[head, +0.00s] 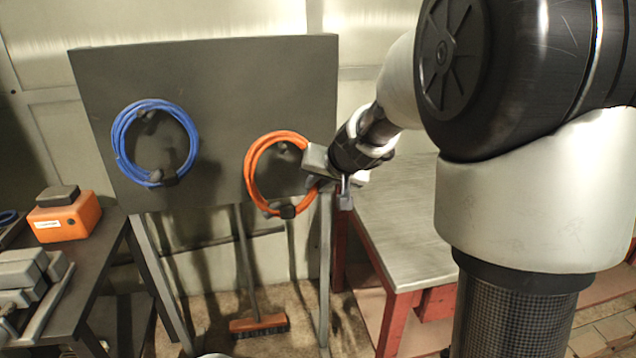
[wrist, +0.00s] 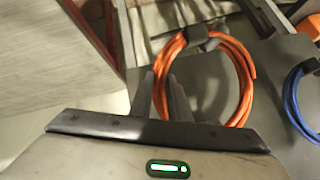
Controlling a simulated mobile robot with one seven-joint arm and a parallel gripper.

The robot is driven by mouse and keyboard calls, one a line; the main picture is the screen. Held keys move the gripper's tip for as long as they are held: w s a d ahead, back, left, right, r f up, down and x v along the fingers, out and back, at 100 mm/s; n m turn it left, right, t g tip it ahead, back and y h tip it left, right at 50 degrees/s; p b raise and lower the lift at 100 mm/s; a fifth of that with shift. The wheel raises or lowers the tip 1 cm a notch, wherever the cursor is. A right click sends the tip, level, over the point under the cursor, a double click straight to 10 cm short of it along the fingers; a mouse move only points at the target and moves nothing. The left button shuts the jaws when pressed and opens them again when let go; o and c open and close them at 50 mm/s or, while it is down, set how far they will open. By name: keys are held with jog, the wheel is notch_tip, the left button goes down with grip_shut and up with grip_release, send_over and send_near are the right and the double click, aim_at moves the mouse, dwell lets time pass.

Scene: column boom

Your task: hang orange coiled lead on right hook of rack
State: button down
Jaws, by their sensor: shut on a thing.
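The orange coiled lead (head: 250,172) is a ring with a dark tie at its bottom, in front of the right part of the dark rack board (head: 225,85). My gripper (head: 318,183) is shut on the ring's right side. In the wrist view, the lead (wrist: 244,75) rises beside my gripper's fingers (wrist: 168,92), its tie at the top. The right hook (head: 284,147) shows as a dark shape inside the ring, near its top. I cannot tell whether the lead rests on it or is in front of it.
A blue coiled lead (head: 118,140) hangs on the left hook (head: 147,120). A red-legged metal table (head: 410,225) stands at right. A dark bench at left holds an orange box (head: 62,220). A broom (head: 259,325) stands below the board between the stand's legs.

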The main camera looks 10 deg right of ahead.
jog(key=shift+s+f, duration=0.1)
jog(key=shift+f, duration=0.1)
jog(key=c, duration=1.6)
grip_release()
jog(key=shift+r, duration=0.1)
jog(key=shift+s+d+r, duration=0.1)
jog(key=shift+s+r, duration=0.1)
jog(key=shift+r, duration=0.1)
jog(key=p+v, duration=0.3)
jog(key=v, duration=1.3)
jog(key=s+a+r+n+g+p, duration=0.1)
jog(key=s+p, duration=0.2)
jog(key=s, duration=0.4)
jog(key=s+a+r+n+g+h+p, duration=0.1)
jog(key=s+p, duration=0.2)
jog(key=s, duration=0.4)
jog(key=s+a+r+n+g+p, duration=0.1)
jog(key=s+r+p, duration=0.1)
jog(key=s, duration=0.5)
jog(key=shift+r+h+p, duration=0.15)
jog(key=shift+h+p, duration=0.25)
